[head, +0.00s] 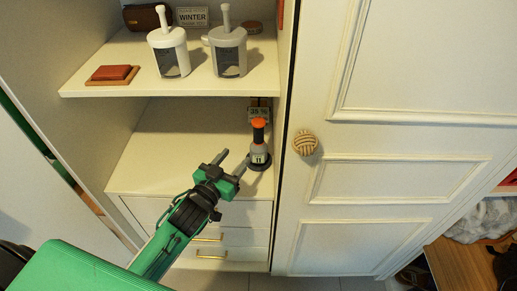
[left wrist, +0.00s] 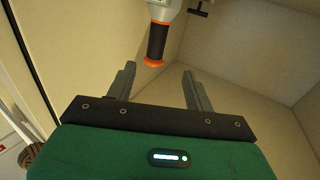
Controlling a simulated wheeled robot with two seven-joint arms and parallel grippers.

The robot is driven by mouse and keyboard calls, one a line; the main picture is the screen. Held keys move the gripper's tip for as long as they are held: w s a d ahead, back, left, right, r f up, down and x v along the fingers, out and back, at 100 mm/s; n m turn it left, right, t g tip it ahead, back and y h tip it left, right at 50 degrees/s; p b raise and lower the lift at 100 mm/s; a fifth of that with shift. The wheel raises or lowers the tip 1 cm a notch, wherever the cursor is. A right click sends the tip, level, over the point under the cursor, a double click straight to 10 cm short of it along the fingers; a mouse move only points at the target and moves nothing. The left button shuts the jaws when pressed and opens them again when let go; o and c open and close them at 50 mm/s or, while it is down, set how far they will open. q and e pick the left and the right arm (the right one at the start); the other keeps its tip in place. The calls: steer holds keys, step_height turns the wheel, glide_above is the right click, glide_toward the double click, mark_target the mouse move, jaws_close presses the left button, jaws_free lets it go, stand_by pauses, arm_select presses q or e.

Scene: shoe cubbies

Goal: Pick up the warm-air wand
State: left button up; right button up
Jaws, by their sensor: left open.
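The warm-air wand (head: 259,146) stands upright on the lower shelf of the cubby, near its right side. It has an orange top, a black grip, a grey body and a dark round base. My left gripper (head: 234,158) is open and empty, just left of the wand in the head view. In the left wrist view the wand's black grip and orange end (left wrist: 157,42) show beyond the open fingertips (left wrist: 158,70), roughly in line with the gap between them. The fingers appear apart from the wand. My right gripper is in neither view.
The upper shelf (head: 200,83) holds two lidded containers (head: 170,55) (head: 228,55), a red block (head: 111,73) and a WINTER sign (head: 192,17). A small sign (head: 259,113) stands behind the wand. A white door with a round knob (head: 305,143) is to the right. The lower shelf's left is clear.

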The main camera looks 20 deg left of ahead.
mark_target(256, 137)
arm_select(q)
steer(key=w, duration=0.2)
steer(key=w+d, duration=0.1)
steer(key=w, duration=0.4)
steer(key=shift+w+d, duration=0.3)
steer(key=shift+w, duration=0.1)
steer(key=shift+w+d+f, duration=0.1)
steer(key=shift+w+d, duration=0.15)
steer(key=shift+w, duration=0.65)
steer(key=shift+w+d+f, duration=0.15)
steer(key=shift+w+d, duration=0.1)
steer(key=shift+w, duration=0.6)
steer(key=shift+w+d+f, duration=0.1)
steer(key=shift+w+d, duration=0.15)
steer(key=shift+w, duration=0.65)
steer(key=c, duration=1)
